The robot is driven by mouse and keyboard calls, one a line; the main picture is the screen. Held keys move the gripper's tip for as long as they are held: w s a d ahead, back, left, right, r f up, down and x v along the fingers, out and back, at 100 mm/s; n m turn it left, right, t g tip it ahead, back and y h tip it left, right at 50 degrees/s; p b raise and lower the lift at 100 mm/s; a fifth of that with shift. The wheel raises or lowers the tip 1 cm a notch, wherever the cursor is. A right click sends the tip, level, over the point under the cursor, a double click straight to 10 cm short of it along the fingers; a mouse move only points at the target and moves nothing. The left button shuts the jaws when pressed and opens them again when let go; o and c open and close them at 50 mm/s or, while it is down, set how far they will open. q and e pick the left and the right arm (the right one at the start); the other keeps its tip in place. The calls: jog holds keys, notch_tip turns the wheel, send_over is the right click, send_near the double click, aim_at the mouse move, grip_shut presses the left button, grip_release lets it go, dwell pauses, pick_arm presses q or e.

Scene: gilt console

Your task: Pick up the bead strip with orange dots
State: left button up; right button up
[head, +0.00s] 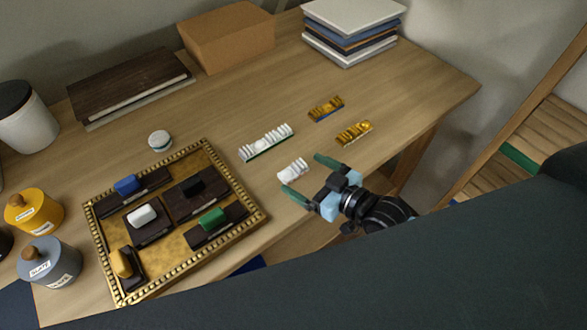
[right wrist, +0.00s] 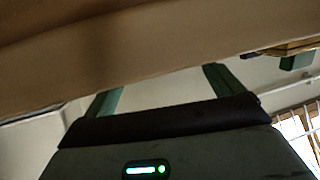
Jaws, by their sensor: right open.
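Several small bead strips lie on the wooden table in the head view: a long white one with a green edge (head: 266,143), a gold one with a blue edge (head: 326,108), a gold one (head: 354,132) and a short white one (head: 293,169). Orange dots cannot be made out on any of them. My right gripper (head: 308,177) is open and empty, its fingers at the short white strip's right and lower sides in the picture; contact cannot be told. Its fingers also show in the right wrist view (right wrist: 163,88), with no strip visible there. My left gripper is not in view.
A gold-framed tray (head: 256,213) with dark blocks and coloured pieces lies left of my right gripper. A round white-topped piece (head: 159,140), a cardboard box (head: 228,38), stacked books (head: 352,32) and jars (head: 35,212) stand around. Table is clear between strips and books.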

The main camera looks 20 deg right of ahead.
aim_at(299, 172)
jog(key=x, duration=0.4)
jog(key=shift+a, duration=0.3)
jog(key=c, duration=1)
jog(key=shift+c, duration=0.2)
